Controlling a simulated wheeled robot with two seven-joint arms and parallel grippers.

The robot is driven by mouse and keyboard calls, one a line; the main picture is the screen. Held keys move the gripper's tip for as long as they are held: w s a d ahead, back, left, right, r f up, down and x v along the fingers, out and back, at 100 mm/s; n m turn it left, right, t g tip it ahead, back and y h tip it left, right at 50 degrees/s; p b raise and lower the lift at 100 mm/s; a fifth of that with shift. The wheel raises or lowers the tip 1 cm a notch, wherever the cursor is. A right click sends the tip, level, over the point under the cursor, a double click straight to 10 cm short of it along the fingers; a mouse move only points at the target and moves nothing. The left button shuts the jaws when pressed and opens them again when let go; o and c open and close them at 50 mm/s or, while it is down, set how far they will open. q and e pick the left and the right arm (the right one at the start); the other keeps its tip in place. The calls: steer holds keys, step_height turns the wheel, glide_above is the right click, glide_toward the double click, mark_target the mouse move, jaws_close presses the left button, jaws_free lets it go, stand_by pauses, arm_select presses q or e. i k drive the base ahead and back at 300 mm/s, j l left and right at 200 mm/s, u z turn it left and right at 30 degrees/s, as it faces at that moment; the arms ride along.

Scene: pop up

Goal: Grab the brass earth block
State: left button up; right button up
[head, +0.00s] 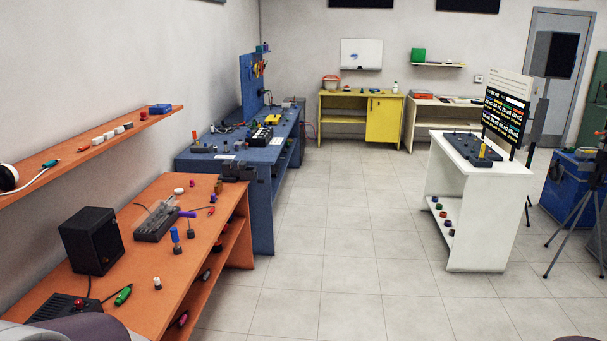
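I cannot pick out the brass earth block with certainty at this distance. A small brown-gold piece (218,187) stands near the far end of the orange bench (185,268), beside a dark vise-like tool (238,171). A yellow-gold upright piece (482,151) stands on the dark panel (470,148) on top of the white stand (470,235). Neither of my grippers shows in the head view.
A black box (91,240), a grey device (157,222) and small loose parts crowd the orange bench. The blue bench (262,205) stands beyond it, the yellow cabinet (384,121) at the back. A tripod (577,215) stands at right. The tiled floor (345,240) between is clear.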

mark_target(218, 187)
steer(key=i+u, duration=0.25)
steer(key=i, duration=0.2)
steer(key=i+l+u, duration=0.2)
steer(key=i, duration=0.25)
steer(key=i+l+u, duration=0.25)
steer(key=i, duration=0.2)
steer(key=i+l+u, duration=0.25)
steer(key=i, duration=0.2)
steer(key=i+l+z, duration=0.25)
steer(key=i, duration=1.2)
steer(key=i+l+z, duration=0.2)
steer(key=i, duration=1.3)
